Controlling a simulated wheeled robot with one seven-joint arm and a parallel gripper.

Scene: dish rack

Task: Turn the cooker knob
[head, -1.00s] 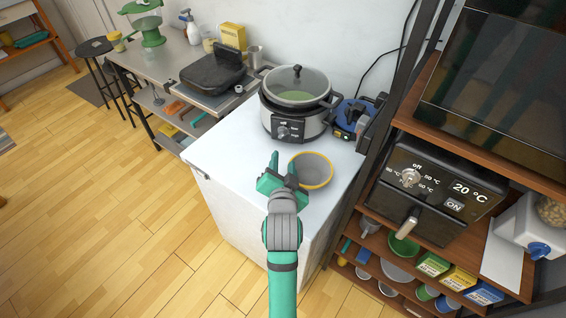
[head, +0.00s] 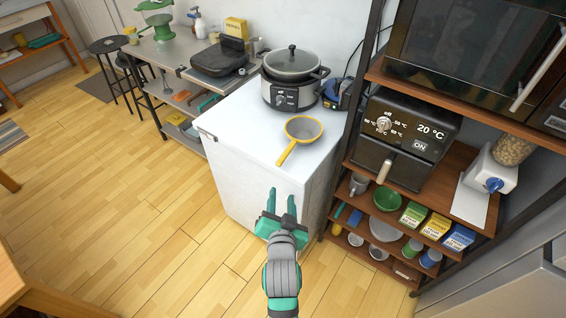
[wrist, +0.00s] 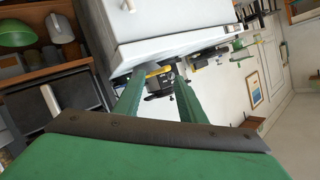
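The cooker (head: 290,90) is a silver and black pot with a glass lid, standing at the back of the white counter (head: 240,125). Its knob (head: 281,98) is on the dark front panel. My gripper (head: 281,194) is open and empty, with its green fingers apart, and appears in front of the white counter, well short of the cooker. In the wrist view, which is turned sideways, the dark cooker (wrist: 158,85) shows small and far off between the fingertips (wrist: 158,80). The knob cannot be made out there.
A yellow-handled pan (head: 303,129) lies on the counter between my gripper and the cooker. A black oven (head: 405,135) with its own knob (head: 383,124) stands on the wooden shelf at right. A blue device (head: 337,92) sits beside the cooker.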

